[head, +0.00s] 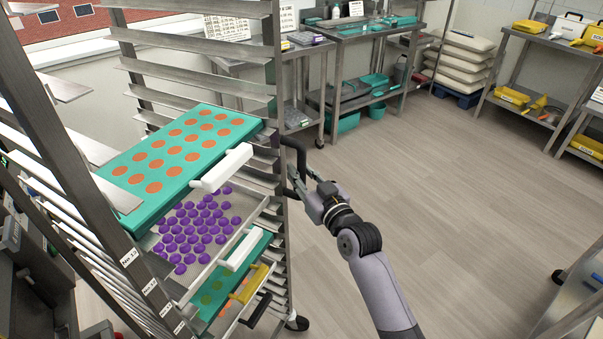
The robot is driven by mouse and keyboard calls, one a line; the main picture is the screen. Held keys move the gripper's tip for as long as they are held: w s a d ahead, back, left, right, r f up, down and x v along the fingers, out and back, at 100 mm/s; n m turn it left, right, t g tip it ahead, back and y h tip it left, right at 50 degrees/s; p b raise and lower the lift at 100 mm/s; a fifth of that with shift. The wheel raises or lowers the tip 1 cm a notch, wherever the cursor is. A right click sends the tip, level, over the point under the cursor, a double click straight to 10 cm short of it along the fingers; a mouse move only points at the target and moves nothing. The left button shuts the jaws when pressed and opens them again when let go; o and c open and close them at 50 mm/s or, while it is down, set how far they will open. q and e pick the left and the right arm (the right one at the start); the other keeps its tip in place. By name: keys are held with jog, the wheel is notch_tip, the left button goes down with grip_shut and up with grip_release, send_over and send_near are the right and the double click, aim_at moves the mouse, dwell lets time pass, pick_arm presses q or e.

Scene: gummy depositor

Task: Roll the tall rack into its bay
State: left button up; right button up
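The tall rack (270,150) is a metal frame with many slide rails, standing at the left and seen from above. It holds a teal tray with orange discs (178,150), a tray of purple gummies (196,228) and a lower teal tray (228,280). A black handle (301,158) sticks out from its right post. My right gripper (307,192) is at this handle, with its fingers by the lower part of the bar. Whether they are closed on it is unclear. My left gripper is out of view. I cannot make out the rack's bay.
A caster (298,323) shows at the rack's foot. A steel workbench (355,35) and a pallet of white sacks (462,60) stand at the back. Shelves with yellow items (515,97) stand at the right, and a steel table edge (580,300) below. The floor (450,190) between is clear.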

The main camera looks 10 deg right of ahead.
grip_shut()
dwell(0.6)
